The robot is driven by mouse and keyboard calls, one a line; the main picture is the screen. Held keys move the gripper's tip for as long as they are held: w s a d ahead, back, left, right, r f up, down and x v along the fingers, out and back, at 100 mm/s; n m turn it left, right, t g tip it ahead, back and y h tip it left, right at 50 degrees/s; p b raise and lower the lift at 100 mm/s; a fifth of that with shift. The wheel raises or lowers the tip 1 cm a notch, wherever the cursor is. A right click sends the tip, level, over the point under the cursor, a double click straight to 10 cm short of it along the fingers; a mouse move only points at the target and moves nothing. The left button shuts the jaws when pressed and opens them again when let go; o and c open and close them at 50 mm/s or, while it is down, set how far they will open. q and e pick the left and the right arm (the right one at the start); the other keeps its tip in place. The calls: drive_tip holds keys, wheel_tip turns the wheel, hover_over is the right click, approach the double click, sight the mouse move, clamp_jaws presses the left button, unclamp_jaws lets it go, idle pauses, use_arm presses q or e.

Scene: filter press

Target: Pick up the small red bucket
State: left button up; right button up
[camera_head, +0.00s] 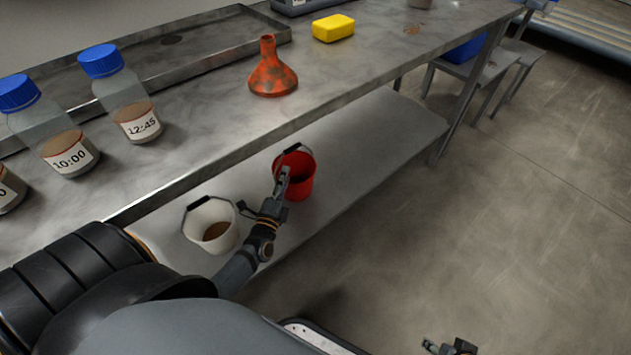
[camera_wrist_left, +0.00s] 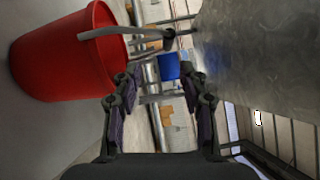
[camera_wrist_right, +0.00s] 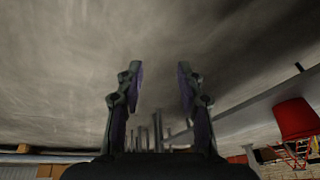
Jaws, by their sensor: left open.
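The small red bucket (camera_head: 302,187) stands on the lower shelf under the bench. Its wire handle is raised, with a dark grip (camera_head: 291,149) at the top. In the left wrist view, the bucket (camera_wrist_left: 62,62) is at the left and its handle reaches across to the dark grip (camera_wrist_left: 169,40), ahead of the fingertips. My left gripper (camera_head: 264,192) is open and empty, beside the bucket, with one finger overlapping it in the head view. My right gripper (camera_head: 449,347) is over the floor at the bottom right; its wrist view (camera_wrist_right: 159,75) shows it open and empty.
A white bucket (camera_head: 211,226) with brown contents stands left of the red one. The floor (camera_head: 520,200) at right is clear.

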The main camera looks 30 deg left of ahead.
sight(291, 147)
use_arm(q)
drive_tip(key=b+x, duration=0.1)
drive_tip(key=x, duration=0.2)
drive_tip(key=r+b+x, duration=0.1)
drive_tip(key=x, duration=0.3)
drive_tip(key=b+x, duration=0.1)
drive_tip(key=x, duration=0.2)
drive_tip(key=shift+w+a+r+b, duration=0.1)
drive_tip(key=shift+a+r+b, duration=0.15)
drive_tip(key=shift+a+b, duration=0.1)
clamp_jaws()
use_arm(e)
drive_tip(key=w+r+t, duration=0.7)
drive_tip(key=w+t, duration=0.1)
drive_tip(key=w, duration=0.4)
drive_tip(key=shift+r, duration=0.25)
drive_tip(key=shift+d, duration=0.1)
